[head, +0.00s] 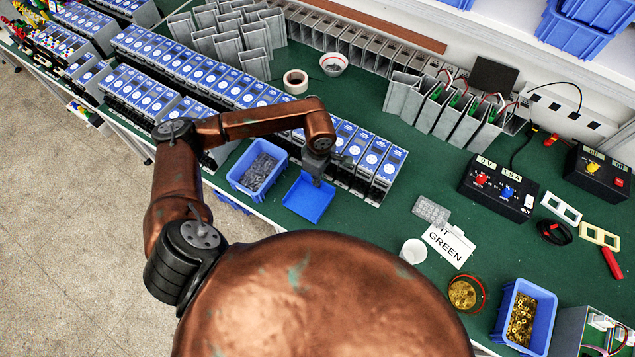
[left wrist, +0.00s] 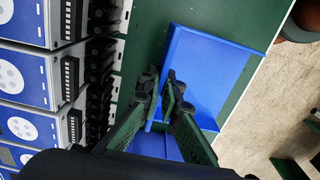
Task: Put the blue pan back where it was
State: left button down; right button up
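The blue pan (head: 308,198) is a shallow tray on the green bench top near its front edge, right of the blue bin of screws. It also shows in the left wrist view (left wrist: 208,65). My left gripper (head: 318,170) is low at the pan's back edge. In the left wrist view, the fingertips (left wrist: 160,82) show at the pan's left edge, with a gap between the fingers. My right gripper is not in view.
The blue bin with grey screws (head: 258,170) stands close left of the pan. A row of blue-and-white devices (head: 362,158) stands behind it. A white cup (head: 413,251) is to the right. Free green bench lies between pan and cup.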

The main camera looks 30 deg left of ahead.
pick_arm(q)
jog(key=f, duration=0.3)
jog(key=shift+w+a+f, duration=0.2)
jog(key=shift+a+f, duration=0.05)
jog(key=shift+f, duration=0.1)
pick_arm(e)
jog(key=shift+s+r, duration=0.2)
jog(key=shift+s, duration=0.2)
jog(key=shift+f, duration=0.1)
pick_arm(q)
jog(key=shift+f, duration=0.2)
jog(key=c, duration=2.2)
grip_release()
jog(key=shift+o, duration=0.2)
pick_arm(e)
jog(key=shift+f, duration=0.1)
pick_arm(q)
jog(key=shift+r, duration=0.15)
jog(key=shift+r, duration=0.25)
notch_tip(320, 180, up, 12)
jog(key=shift+f+b, duration=0.2)
jog(key=shift+b, duration=0.2)
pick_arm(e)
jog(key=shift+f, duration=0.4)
